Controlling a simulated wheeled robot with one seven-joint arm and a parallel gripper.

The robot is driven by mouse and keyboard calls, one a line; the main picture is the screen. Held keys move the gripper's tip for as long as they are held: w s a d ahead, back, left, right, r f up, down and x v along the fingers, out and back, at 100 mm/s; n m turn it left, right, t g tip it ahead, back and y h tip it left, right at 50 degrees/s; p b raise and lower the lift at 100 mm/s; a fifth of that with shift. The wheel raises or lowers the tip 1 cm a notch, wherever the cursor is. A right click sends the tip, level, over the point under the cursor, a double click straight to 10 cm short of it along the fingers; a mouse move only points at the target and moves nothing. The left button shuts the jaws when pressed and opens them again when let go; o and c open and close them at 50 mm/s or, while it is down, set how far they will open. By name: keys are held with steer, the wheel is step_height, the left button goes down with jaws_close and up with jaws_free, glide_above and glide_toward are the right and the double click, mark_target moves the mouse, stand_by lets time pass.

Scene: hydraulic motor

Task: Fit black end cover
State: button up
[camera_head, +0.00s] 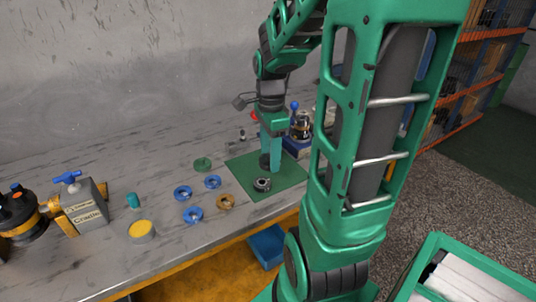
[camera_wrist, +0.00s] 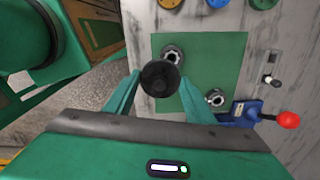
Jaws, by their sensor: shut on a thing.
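My gripper (camera_head: 271,148) points down over the green mat (camera_head: 290,177). It is shut on a round black part, the black end cover (camera_wrist: 160,79), which shows between the fingers in the wrist view. In the head view the cover (camera_head: 264,161) is a dark shape low at the fingers, partly hidden by them. A metallic ring-shaped part (camera_head: 262,184) sits on the mat, close to the cover. In the wrist view that part (camera_wrist: 172,53) lies just beyond the cover, partly covered by it. I cannot tell the cover's height above the mat.
A blue fixture (camera_wrist: 240,113) with a red-knobbed lever (camera_wrist: 289,120) stands beside the mat. Blue rings (camera_head: 182,192), a brown ring (camera_head: 225,202) and a green disc (camera_head: 202,164) lie left of the mat. A grey cradle block (camera_head: 85,208) stands farther left. The back left bench is clear.

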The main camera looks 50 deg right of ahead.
steer(key=shift+r, duration=0.2)
steer(key=shift+r, duration=0.6)
